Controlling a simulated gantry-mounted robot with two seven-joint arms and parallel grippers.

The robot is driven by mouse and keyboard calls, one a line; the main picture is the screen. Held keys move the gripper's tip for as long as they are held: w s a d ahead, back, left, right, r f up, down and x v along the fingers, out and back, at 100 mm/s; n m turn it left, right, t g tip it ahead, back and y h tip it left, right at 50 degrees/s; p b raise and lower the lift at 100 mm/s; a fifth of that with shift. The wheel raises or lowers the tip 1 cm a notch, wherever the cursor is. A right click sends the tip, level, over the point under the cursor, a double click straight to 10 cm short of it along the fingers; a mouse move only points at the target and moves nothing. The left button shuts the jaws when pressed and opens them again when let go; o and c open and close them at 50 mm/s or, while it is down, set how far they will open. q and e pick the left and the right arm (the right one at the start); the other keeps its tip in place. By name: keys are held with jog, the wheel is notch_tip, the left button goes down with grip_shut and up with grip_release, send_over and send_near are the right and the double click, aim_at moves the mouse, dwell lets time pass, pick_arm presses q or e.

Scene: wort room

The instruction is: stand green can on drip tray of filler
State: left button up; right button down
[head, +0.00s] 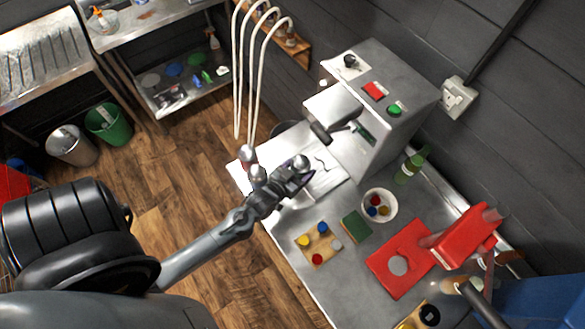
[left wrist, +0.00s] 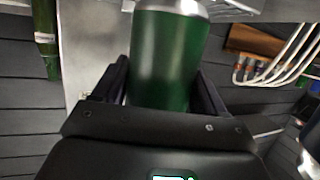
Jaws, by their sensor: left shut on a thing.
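My left gripper (head: 297,177) is over the front of the metal filler (head: 400,75), at the drip tray (head: 327,182). In the left wrist view its fingers (left wrist: 165,95) are closed on the sides of the green can (left wrist: 168,55), which has a silver rim. In the head view the can is mostly hidden by the gripper, and I cannot tell whether its base touches the tray. My right gripper is not in view.
A green bottle (head: 411,166) stands beside the filler. A white bowl of caps (head: 379,206), a green sponge (head: 356,226), a wooden board (head: 319,245) and a red capper (head: 400,258) occupy the bench. White hoses (head: 252,80) hang left of the filler.

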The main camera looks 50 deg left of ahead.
pick_arm(q)
jog(key=b, duration=0.3)
send_over(316, 158)
jog(key=s+d, duration=0.3)
jog(key=shift+a+f, duration=0.15)
jog(key=shift+f, duration=0.05)
jog(key=shift+r, duration=0.2)
jog(key=shift+f+p, duration=0.1)
jog(key=shift+p, duration=0.3)
jog(key=shift+f+p, duration=0.35)
jog(key=shift+p, duration=0.05)
dwell(1.0)
dwell(0.4)
jog(key=shift+f, duration=0.1)
dwell(0.3)
